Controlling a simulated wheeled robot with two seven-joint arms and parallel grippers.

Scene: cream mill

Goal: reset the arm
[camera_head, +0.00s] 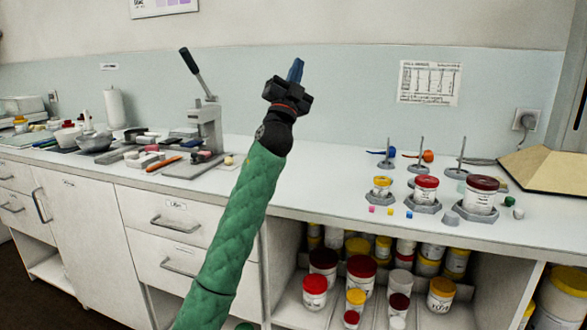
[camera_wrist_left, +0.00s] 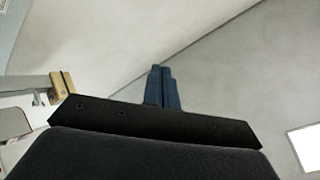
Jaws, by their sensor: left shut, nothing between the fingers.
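My left arm, in a green quilted sleeve, rises from the bottom of the head view. My left gripper (camera_head: 296,70) is raised above the counter and points upward, with its blue fingers together and nothing between them. In the left wrist view the blue fingers (camera_wrist_left: 162,88) also show side by side, closed, against the bare wall and ceiling. My right gripper is in neither view.
The white counter (camera_head: 330,166) has a clear stretch behind my arm. A lever press (camera_head: 207,125) stands left of it. Jars in grey holders, such as a red-lidded jar (camera_head: 426,190), stand at right. More jars fill the open shelf (camera_head: 290,308) below.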

